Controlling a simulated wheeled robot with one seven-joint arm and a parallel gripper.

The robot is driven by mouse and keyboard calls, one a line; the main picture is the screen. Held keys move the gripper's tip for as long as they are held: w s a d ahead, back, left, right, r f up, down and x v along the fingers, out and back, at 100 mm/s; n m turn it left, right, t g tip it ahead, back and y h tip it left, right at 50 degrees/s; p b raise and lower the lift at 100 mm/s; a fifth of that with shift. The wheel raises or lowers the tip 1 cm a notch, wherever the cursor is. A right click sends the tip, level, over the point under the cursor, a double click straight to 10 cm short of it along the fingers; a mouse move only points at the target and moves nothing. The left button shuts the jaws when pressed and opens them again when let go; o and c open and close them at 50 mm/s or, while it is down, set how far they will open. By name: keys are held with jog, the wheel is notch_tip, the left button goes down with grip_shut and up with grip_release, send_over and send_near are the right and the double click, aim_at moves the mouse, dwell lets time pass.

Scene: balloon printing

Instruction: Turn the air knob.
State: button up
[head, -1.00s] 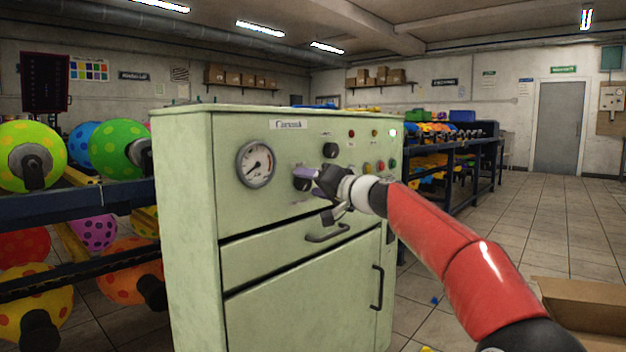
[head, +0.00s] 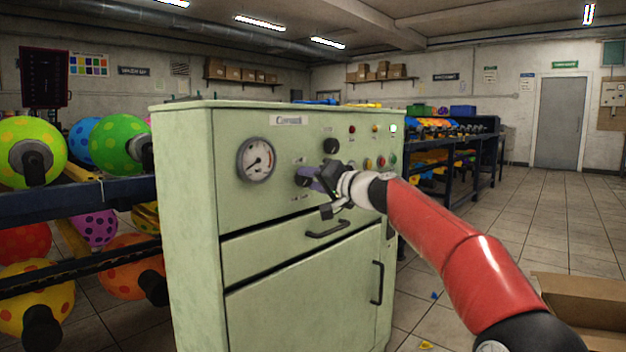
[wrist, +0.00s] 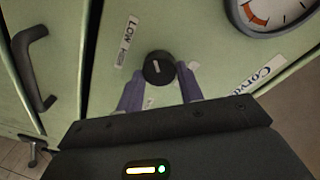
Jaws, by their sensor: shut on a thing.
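The air knob (head: 302,179), small, round and black, is on the green cabinet's front panel, right of and below the pressure gauge (head: 257,160). In the wrist view the knob (wrist: 158,68) shows a pale pointer mark and lies between the two purple fingers. My gripper (head: 312,178) is at the panel, shut on the knob; its fingertips (wrist: 161,76) stand on either side of it. The head view partly hides the knob behind the fingers. The gauge needle points to the lower left in the head view.
A second black knob (head: 331,146) sits just above my gripper, with coloured buttons (head: 380,162) to the right. A drawer handle (head: 327,229) juts out below. Balloon racks (head: 90,195) stand left of the cabinet. An open cardboard box (head: 580,305) is at lower right.

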jog(key=shift+w+d+f+m+g+p, duration=0.1)
jog(key=shift+m+g+p, duration=0.4)
jog(key=shift+m+p, duration=3.2)
jog(key=shift+w+d+m+g+p, duration=0.1)
jog(key=shift+m+g+p, duration=0.4)
jog(key=shift+m+p, duration=3.2)
jog(key=m+b, duration=0.2)
jog(key=m, duration=0.1)
jog(key=shift+b, duration=0.4)
jog(key=shift+f, duration=0.1)
jog(key=o, duration=1)
jog(key=shift+a, duration=0.1)
jog(key=shift+s, duration=0.1)
jog(key=b+v, duration=0.1)
jog(key=v, duration=0.6)
jog(key=shift+s+d+b, duration=0.15)
jog(key=shift+d+b, duration=0.2)
